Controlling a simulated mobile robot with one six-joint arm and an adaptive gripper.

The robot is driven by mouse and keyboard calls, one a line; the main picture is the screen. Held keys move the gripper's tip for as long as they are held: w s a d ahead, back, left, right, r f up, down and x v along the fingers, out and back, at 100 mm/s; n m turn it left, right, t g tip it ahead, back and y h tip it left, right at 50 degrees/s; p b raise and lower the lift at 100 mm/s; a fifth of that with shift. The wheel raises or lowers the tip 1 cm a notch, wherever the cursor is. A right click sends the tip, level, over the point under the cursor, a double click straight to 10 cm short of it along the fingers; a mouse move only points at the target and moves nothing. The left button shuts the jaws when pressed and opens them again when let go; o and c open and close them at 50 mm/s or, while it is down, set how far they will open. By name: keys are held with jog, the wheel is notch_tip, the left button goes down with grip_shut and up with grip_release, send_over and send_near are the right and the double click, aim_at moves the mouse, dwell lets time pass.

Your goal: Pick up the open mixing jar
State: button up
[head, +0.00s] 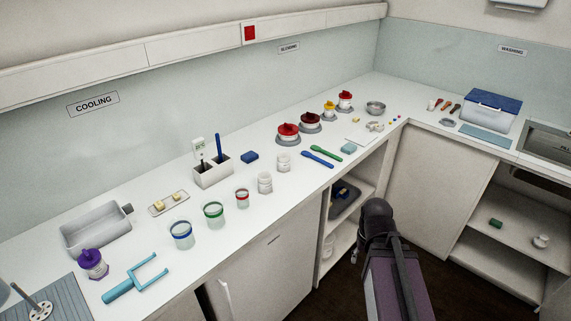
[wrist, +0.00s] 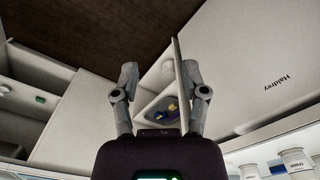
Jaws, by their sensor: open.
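Several clear jars stand upright on the white counter in the head view. One has a blue band (head: 181,236), one a green band (head: 214,215) and a smaller one a red band (head: 242,198); they look lidless. A whitish jar (head: 265,183) stands beyond them. I cannot tell which one is the mixing jar. My gripper (wrist: 160,74) is open and empty in the wrist view, over the floor and cabinet side, apart from the jars. Two labelled white jars (wrist: 292,160) show at that view's lower right. In the head view my arm is in front of the counter.
A grey tray (head: 95,228), caddy (head: 212,175) and blue and green spatulas (head: 318,159) are also on the counter. A cabinet door (wrist: 250,60) and open shelves are near my gripper.

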jog(key=o, duration=0.6)
jog(key=shift+w+a+f+m, duration=0.1)
jog(key=shift+w+a+m, duration=0.1)
jog(key=shift+w+m, duration=0.3)
jog(key=w+a+r+m+t+y+b, duration=0.1)
jog(key=w+a+r+m+t+y, duration=0.1)
jog(key=w+a+m, duration=0.4)
jog(key=w+a+r+m+t+y+b, duration=0.2)
jog(key=w+a+m+t, duration=0.3)
jog(key=w+m, duration=0.7)
jog(key=w+a+r+m+t+y+b, duration=0.1)
jog(key=w+a+r+m+t+y, duration=0.1)
jog(key=w+a+m, duration=0.5)
jog(key=shift+w+a+r+m+t+y, duration=0.15)
jog(key=shift+w+m+t+y, duration=0.3)
jog(key=shift+w, duration=0.75)
jog(key=shift+w+r+m+t+y, duration=0.2)
jog(key=shift+w+m+t+y, duration=0.2)
jog(key=shift+w, duration=0.75)
jog(key=shift+w+a+r+m+t, duration=0.15)
jog(key=shift+w+r+m+t, duration=0.2)
jog(key=shift+m, duration=0.3)
jog(key=shift+w+f, duration=0.1)
